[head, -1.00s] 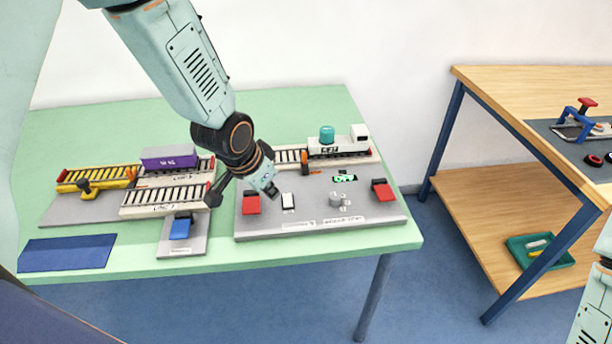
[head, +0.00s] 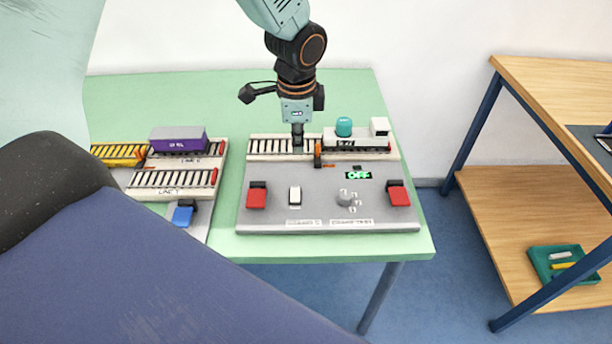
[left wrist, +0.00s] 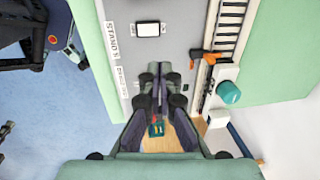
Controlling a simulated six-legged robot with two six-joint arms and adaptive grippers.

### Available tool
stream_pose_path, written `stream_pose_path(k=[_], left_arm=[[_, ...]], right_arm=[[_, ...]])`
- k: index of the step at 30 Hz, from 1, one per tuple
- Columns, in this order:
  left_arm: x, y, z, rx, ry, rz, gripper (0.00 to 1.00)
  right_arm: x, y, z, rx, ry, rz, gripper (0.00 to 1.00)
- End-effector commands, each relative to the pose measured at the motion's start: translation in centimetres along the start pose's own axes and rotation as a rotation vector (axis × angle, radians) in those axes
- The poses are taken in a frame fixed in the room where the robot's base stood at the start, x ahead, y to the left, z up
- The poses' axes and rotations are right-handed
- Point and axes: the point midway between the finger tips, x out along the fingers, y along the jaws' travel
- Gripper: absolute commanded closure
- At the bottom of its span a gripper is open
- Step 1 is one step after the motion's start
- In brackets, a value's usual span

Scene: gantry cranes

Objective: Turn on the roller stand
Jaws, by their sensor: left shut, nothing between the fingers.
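The roller stand is a grey panel (head: 322,186) on the green table, with a roller track (head: 268,147) along its back. It carries a white rocker switch (head: 295,195), a grey knob (head: 346,197), two red blocks, one at left (head: 257,196) and one at right (head: 399,195), and a small display (head: 359,175) lit green, reading OFF. My left gripper (head: 297,141) is shut and empty over the back of the panel, by the track. In the left wrist view its fingers (left wrist: 161,72) are together, and the rocker switch (left wrist: 148,30) shows beyond them. My right gripper is not in view.
An orange lever (head: 318,153) stands by the track near my left gripper. A white wagon with a teal cylinder (head: 344,127) sits at the track's right. Left are other tracks and a purple wagon (head: 179,140). A wooden bench (head: 560,100) stands right, across a floor gap.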

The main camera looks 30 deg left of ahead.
Motion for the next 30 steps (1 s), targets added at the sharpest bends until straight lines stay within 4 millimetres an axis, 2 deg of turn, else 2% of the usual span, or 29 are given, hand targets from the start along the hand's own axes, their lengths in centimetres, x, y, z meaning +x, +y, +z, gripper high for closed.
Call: stream_pose_path(k=[10,14,30], left_arm=[[0.0,0.2,0.0,0.007,0.002,0.0,1.0],[1.0,0.1,-0.1,0.007,0.002,0.0,1.0],[10.7,-0.1,-0.4,0.009,0.001,0.002,1.0]], right_arm=[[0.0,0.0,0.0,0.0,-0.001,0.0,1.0],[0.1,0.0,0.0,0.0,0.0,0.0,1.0],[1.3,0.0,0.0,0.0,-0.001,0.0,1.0]])
